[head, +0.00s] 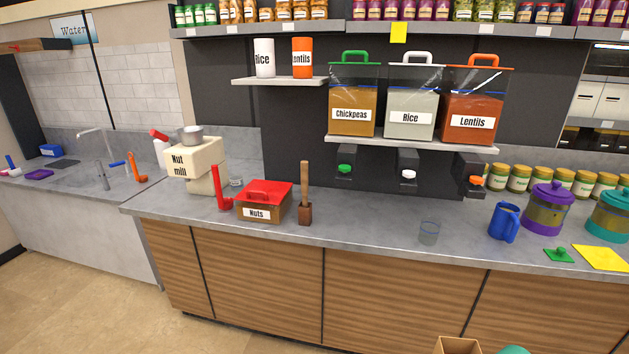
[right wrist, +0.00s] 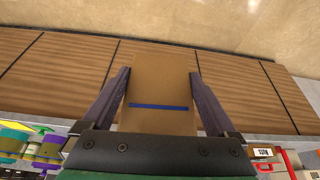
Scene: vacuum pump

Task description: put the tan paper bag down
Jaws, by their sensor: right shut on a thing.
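The tan paper bag (right wrist: 160,88) is between the two dark fingers of my right gripper (right wrist: 159,74) in the right wrist view. The gripper is shut on it. A blue line crosses the bag's face. In the head view only the open top of the bag (head: 458,346) shows, at the bottom edge, in front of the counter's wooden doors and below the counter top. The rest of it is cut off there. My left gripper is in neither view.
The grey counter top (head: 375,225) has clear room between the wooden masher (head: 305,210) and the glass (head: 429,233). A blue mug (head: 504,222), a purple-lidded jar (head: 549,208) and a yellow sheet (head: 601,257) are further right. A red-lidded Nuts box (head: 262,204) stands left.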

